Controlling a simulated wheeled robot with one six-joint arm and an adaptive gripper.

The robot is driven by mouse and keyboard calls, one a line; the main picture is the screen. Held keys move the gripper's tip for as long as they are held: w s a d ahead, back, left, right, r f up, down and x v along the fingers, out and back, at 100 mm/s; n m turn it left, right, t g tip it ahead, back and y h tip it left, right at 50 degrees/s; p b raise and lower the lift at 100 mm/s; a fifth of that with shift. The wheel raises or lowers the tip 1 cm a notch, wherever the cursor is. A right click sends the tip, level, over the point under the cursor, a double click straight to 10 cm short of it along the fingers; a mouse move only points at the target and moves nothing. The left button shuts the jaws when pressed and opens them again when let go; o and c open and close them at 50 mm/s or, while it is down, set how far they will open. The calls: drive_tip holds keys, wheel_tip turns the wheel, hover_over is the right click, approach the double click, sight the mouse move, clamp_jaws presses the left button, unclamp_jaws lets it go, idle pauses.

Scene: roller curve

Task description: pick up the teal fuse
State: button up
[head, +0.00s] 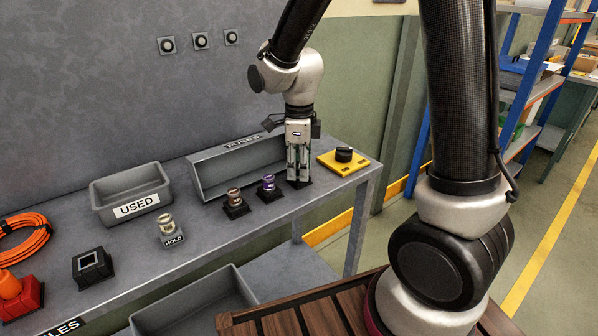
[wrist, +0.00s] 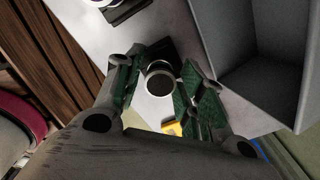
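My gripper (head: 298,165) points straight down at the right end of a row of fuses on the grey bench. Its fingers are drawn in and hide the fuse between them in the head view.
A purple fuse (head: 269,184) and a brown fuse (head: 234,196) stand in black bases to the left. A grey FUSES bin (head: 215,178) is behind. A yellow plate with a black knob (head: 343,160) is at right. The USED bin (head: 110,206) and HOLD fuse (head: 168,225) are further left.

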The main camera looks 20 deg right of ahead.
sight(299, 164)
drive_tip(key=c, duration=0.6)
wheel_tip(299, 164, up, 10)
drive_tip(key=shift+f, duration=1.2)
